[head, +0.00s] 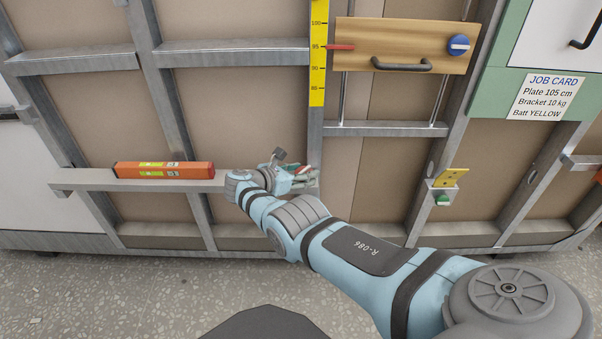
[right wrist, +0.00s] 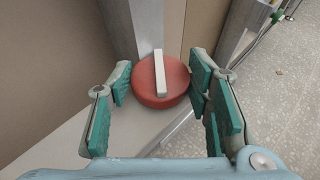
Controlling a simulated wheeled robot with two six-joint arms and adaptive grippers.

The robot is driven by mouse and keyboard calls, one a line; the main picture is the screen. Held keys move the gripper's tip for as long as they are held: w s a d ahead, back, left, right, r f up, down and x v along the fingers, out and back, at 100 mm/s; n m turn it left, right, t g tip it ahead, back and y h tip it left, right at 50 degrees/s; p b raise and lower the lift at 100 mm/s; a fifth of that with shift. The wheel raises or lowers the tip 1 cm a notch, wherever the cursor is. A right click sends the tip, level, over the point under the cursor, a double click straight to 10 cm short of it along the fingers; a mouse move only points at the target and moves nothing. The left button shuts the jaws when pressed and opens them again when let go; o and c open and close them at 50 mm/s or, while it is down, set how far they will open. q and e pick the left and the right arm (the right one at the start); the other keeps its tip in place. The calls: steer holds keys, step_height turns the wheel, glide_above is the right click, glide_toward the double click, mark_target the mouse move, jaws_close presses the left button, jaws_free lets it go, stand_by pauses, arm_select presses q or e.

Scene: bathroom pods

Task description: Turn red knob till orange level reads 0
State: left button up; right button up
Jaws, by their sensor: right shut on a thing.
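The red knob (right wrist: 170,92), round with a pale bar across its face, sits between the teal finger pads of my right gripper (right wrist: 165,95) in the right wrist view. The gripper is shut on the knob. In the head view my right gripper (head: 303,173) is at the right end of the metal rail, and only a little red of the knob shows there. The orange level (head: 140,169) lies along the left part of the rail. My left gripper is not in view.
The metal rail (head: 90,180) runs along the lower wall frame. Above right hangs a wooden plate (head: 402,63) with a black handle, beside a yellow scale (head: 317,62). A job card (head: 548,94) is at the upper right. A yellow bracket (head: 451,178) is at the right.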

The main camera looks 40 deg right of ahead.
steer(key=o, duration=0.9)
steer(key=shift+s+a+f, duration=0.2)
steer(key=shift+s+f, duration=0.05)
steer(key=shift+f, duration=0.35)
steer(key=shift+c, duration=0.2)
steer(key=shift+w+d+f, duration=0.1)
steer(key=shift+f, duration=0.05)
steer(key=shift+w, duration=0.1)
steer(key=shift+r, duration=0.2)
steer(key=v, duration=1.2)
